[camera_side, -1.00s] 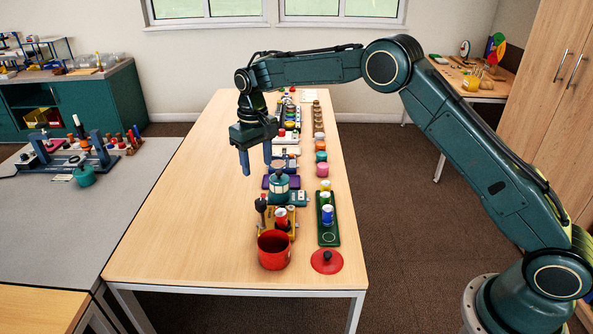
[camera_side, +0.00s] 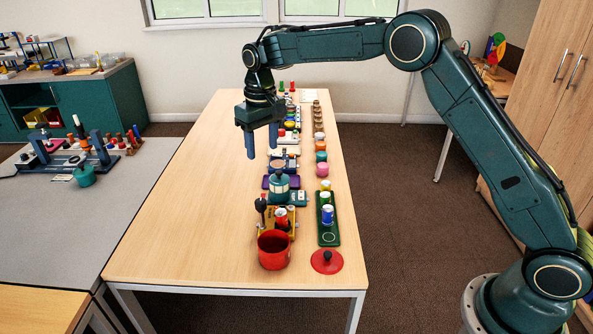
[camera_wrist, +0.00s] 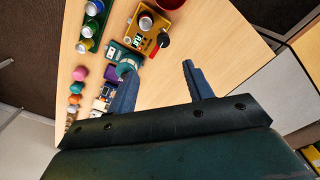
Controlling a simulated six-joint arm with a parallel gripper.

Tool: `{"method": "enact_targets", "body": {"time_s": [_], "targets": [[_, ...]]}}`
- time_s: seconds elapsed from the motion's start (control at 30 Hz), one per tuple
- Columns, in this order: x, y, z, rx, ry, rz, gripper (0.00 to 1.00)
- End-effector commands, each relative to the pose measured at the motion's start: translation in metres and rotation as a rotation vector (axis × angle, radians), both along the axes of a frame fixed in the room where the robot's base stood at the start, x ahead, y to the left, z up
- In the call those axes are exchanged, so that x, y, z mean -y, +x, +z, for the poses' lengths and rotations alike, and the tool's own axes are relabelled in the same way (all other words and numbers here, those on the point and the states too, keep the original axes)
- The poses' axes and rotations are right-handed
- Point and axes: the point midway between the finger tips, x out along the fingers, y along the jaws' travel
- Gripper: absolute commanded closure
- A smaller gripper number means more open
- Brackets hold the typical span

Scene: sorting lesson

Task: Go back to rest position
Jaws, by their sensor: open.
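My gripper (camera_side: 262,146) is open and empty, its two blue fingers pointing down above the wooden table (camera_side: 190,210). It is in the air over the row of objects along the middle of the table, behind the teal-and-white jar (camera_side: 279,183) in the side view. In the wrist view my gripper (camera_wrist: 158,85) shows its fingers spread apart with bare table between them. The left finger overlaps the view of the objects beside it.
A red pot (camera_side: 273,251), its red lid (camera_side: 327,261) and a green tray (camera_side: 328,235) with several cylinders stand at the near end. A yellow block (camera_side: 266,224) sits behind the pot. The table's left half is clear. A grey table (camera_side: 90,215) stands at left.

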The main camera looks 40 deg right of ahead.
Motion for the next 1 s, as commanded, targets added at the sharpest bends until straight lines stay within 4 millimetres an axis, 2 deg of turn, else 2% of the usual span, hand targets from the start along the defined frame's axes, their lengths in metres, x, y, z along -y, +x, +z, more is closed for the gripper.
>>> {"method": "enact_targets", "body": {"time_s": [0.03, 0.2, 0.5, 0.8, 1.0], "targets": [[0.003, -0.007, 0.012, 0.012, 0.001, -0.001, 0.49], [0.01, -0.031, 0.047, 0.051, 0.005, -0.002, 0.49], [0.024, -0.085, 0.098, 0.116, 0.009, -0.005, 0.49], [0.036, -0.146, 0.134, 0.184, 0.011, -0.006, 0.49], [0.044, -0.189, 0.148, 0.229, 0.012, -0.009, 0.49]]}}
